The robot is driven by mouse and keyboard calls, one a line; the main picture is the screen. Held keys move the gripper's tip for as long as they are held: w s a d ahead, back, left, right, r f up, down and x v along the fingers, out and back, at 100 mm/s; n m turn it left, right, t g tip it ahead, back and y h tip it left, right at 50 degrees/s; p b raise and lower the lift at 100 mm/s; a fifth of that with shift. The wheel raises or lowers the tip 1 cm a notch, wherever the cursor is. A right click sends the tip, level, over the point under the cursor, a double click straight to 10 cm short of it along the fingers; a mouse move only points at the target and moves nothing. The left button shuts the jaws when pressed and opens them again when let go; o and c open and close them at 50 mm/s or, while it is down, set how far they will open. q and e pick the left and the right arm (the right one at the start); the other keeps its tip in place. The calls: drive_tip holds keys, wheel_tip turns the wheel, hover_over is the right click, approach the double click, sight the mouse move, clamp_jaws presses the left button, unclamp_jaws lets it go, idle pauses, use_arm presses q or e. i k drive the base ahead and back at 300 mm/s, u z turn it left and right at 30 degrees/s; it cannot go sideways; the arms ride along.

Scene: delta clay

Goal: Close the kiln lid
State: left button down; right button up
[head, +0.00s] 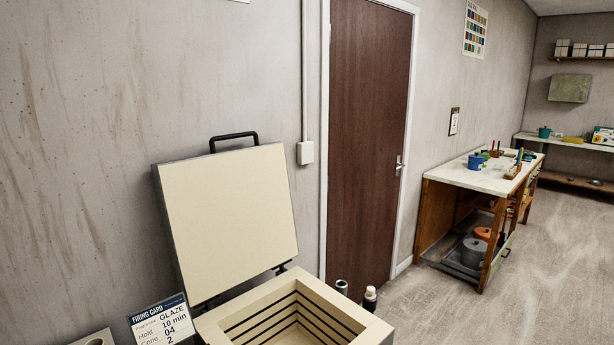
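The kiln lid (228,218) stands open, tilted back a little past upright, with its pale inner face toward me. A black handle (233,140) sits on its top edge. The lid is hinged at the back of the square kiln body (352,312), whose pale rim and dark-grooved inner walls show at the bottom of the head view. The kiln's front and floor are cut off by the frame. Neither of my grippers is in view.
A firing card (160,322) stands left of the kiln. A brown door (368,140) is behind. A cluttered worktable (470,172) stands to the right, with open floor (560,270) in front.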

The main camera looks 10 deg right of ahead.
sight(228, 217)
drive_tip(key=z, duration=1.85)
drive_tip(key=i, duration=3.7)
drive_tip(key=u, duration=1.65)
drive_tip(key=i, duration=1.6)
drive_tip(key=u, duration=1.95)
drive_tip(key=i, duration=1)
